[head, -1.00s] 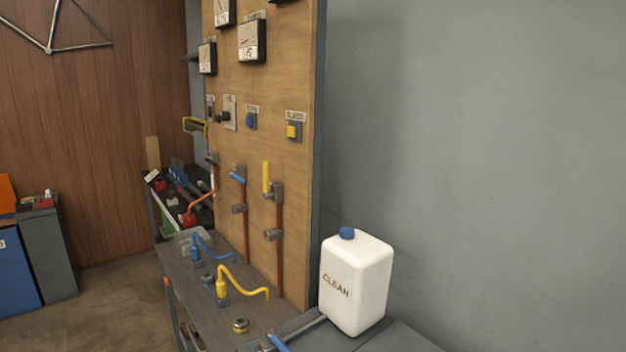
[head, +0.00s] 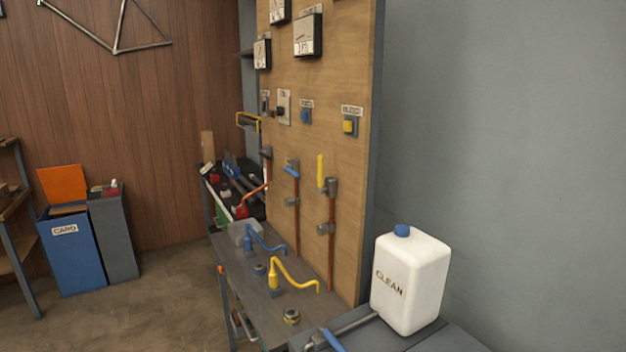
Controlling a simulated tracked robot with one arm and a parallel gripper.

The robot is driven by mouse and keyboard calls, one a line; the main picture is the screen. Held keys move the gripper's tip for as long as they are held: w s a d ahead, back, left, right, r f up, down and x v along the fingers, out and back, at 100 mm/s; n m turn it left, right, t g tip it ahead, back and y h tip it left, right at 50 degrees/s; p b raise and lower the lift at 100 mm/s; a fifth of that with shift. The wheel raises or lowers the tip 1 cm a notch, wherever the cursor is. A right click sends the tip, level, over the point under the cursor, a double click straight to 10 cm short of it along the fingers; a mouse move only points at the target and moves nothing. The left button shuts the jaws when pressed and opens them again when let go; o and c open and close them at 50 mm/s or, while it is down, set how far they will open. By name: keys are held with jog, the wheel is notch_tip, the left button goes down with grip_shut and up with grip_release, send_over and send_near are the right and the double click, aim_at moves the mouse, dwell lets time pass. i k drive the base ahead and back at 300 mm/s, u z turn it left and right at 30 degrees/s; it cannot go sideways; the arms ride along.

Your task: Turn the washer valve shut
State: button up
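No label reading washer shows, so I cannot tell which valve is the washer valve. On the wooden board, a pipe valve with a yellow lever (head: 320,170) has its lever upright, in line with its copper pipe. To its left, a valve with a blue lever (head: 291,172) has its lever tilted away from its pipe. At the bottom edge, a blue handle (head: 334,341) sits by a grey pipe (head: 357,324) beside the white jug marked CLEAN (head: 411,285); it is partly cut off. My gripper is not in view.
A grey bench (head: 250,295) under the board holds a yellow spout (head: 292,270) and a blue spout (head: 265,241). Gauges and buttons are on the wooden board (head: 345,60). A blue CARD bin (head: 75,260) stands at left. The floor (head: 150,310) between is clear.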

aim_at(320, 189)
jog(key=u, duration=0.15)
jog(key=i, duration=1.4)
jog(key=z, duration=0.2)
